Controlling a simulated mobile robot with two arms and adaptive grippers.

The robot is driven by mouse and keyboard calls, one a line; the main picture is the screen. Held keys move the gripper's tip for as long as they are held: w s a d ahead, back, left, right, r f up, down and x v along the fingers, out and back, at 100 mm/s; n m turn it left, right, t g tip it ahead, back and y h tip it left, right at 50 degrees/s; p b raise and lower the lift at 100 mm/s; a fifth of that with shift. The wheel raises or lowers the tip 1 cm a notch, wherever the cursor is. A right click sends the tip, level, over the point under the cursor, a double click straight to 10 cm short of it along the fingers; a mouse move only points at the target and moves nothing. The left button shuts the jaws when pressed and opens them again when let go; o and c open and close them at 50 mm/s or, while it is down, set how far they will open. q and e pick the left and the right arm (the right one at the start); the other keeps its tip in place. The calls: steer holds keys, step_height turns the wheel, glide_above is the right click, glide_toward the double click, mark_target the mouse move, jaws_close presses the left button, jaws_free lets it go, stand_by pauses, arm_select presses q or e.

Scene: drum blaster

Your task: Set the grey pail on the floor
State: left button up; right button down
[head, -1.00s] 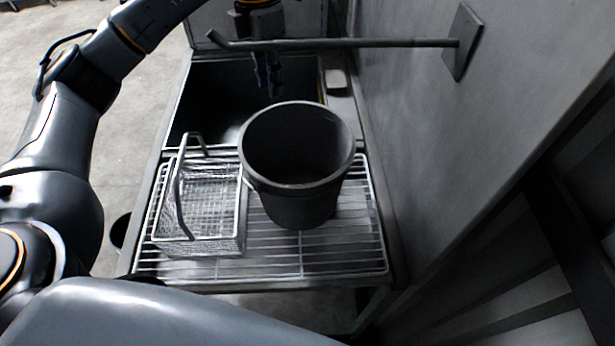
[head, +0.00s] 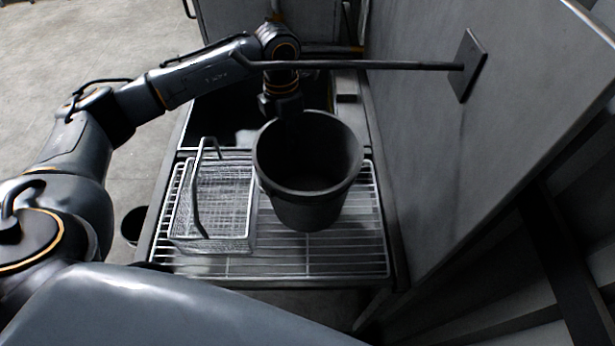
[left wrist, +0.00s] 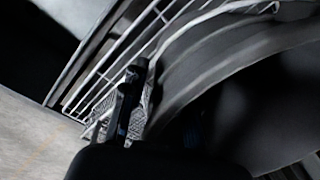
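The dark grey pail (head: 308,205) stands upright on a wire rack in the head view, its mouth facing up. My left gripper (head: 290,118) is at the pail's far rim, pointing down. Its fingertips are mostly hidden there by shadow and the pail. In the left wrist view, the pail's curved wall (left wrist: 195,75) fills the right side. One finger of my left gripper (left wrist: 160,112) shows outside the rim, and the other is barely visible in the dark. The fingers look spread. The concrete floor (head: 60,60) shows at the upper left. My right gripper is not in view.
A wire basket (head: 225,200) with a raised handle stands left of the pail on the rack (head: 300,262). A dark basin (head: 215,115) lies behind. A horizontal bar (head: 390,65) juts from the right wall panel (head: 430,150). A small dark container (head: 132,225) is on the floor at left.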

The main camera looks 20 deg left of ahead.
arm_select(q)
steer(key=shift+f, duration=0.3)
jaws_close()
steer(key=shift+r, duration=0.1)
